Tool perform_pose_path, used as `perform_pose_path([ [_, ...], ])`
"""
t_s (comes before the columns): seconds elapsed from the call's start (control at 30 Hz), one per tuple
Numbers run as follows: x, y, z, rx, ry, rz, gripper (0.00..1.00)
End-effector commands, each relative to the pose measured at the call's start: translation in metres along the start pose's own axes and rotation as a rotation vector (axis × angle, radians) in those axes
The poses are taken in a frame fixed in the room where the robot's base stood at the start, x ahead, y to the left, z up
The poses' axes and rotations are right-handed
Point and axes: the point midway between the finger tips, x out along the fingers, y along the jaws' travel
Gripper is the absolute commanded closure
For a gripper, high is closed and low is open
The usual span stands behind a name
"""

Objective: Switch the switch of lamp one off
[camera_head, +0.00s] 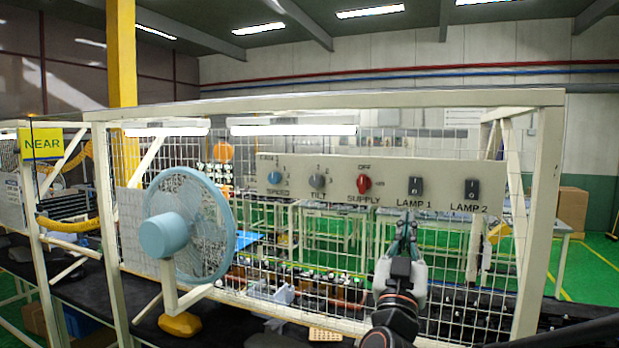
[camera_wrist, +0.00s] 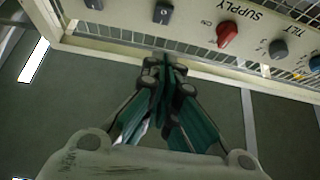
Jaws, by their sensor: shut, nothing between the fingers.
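My gripper (camera_head: 407,222) is shut and empty, just below the lamp 1 label. In the wrist view its fingertips (camera_wrist: 163,62) look apart from the switch. I cannot tell the rocker's position.
A red supply knob (camera_head: 364,184), a tilt knob (camera_head: 318,181) and a blue speed knob (camera_head: 275,178) sit left on the panel. A blue fan (camera_head: 190,225) stands at the left of the wire mesh frame. The panel front around the switches is clear.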

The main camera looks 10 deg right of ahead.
Motion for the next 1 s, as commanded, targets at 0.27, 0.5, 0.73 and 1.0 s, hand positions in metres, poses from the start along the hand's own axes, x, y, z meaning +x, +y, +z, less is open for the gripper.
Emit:
perform_pose_path([
  [0.27,0.002,0.002,-0.001,-0.004,0.006,0.014,1.00],
  [0.5,0.007,0.003,-0.002,-0.004,0.006,0.014,1.00],
  [0.73,0.043,0.003,-0.003,-0.004,0.005,0.014,1.00],
  [1.0,0.098,0.004,-0.003,-0.005,0.006,0.014,1.00],
])
